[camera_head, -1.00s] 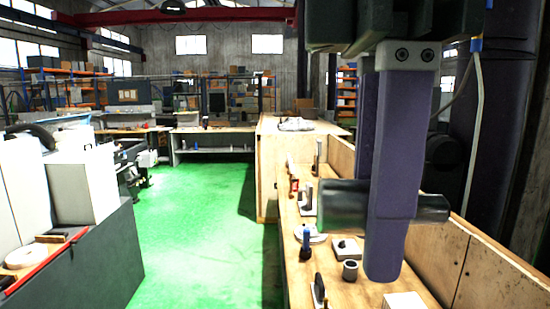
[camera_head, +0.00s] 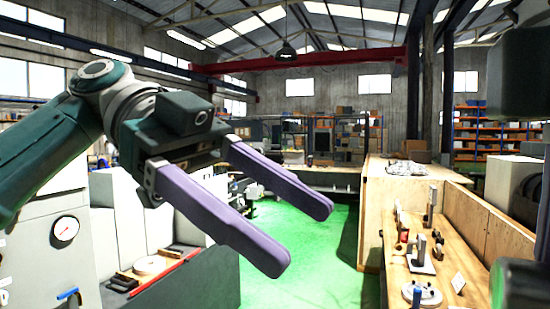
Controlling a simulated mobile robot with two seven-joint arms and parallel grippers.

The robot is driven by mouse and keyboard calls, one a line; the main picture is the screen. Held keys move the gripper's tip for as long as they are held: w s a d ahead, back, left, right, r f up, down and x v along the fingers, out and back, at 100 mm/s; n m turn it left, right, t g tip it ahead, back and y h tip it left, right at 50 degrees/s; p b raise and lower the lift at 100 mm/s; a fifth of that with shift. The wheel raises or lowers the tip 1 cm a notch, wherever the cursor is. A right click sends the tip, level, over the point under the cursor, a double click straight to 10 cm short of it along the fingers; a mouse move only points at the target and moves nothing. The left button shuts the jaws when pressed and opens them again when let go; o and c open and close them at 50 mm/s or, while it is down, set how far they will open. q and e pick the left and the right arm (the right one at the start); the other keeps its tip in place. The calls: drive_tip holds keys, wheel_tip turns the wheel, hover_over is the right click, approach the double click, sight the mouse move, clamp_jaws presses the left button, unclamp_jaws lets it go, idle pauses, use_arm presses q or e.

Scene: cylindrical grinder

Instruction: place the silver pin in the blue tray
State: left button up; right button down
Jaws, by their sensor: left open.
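My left gripper (camera_head: 298,236) is open and empty. Its two purple fingers reach over the green floor from the left. My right gripper (camera_head: 543,235) shows only as a sliver of purple finger at the right edge. I see no blue tray in this view.
The walled wooden bench (camera_head: 398,268) on the right holds several small metal parts and a round silver base (camera_head: 421,294). A grey machine with a gauge (camera_head: 65,229) stands at the left. The green floor (camera_head: 327,262) between them is clear.

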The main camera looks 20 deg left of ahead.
sight(494, 280)
use_arm(q)
drive_tip(key=shift+m+h, duration=0.4)
drive_tip(key=shift+m, duration=0.3)
drive_tip(key=d, duration=0.7)
drive_tip(key=d+f, duration=0.1)
drive_tip(key=d, duration=0.2)
drive_tip(key=shift+s+d, duration=0.3)
drive_tip(key=shift+s, duration=0.1)
drive_tip(key=shift+g, duration=0.3)
drive_tip(key=shift+c, duration=0.3)
drive_tip(key=shift+w, duration=0.1)
clamp_jaws()
use_arm(e)
drive_tip(key=shift+c, duration=2.3)
unclamp_jaws()
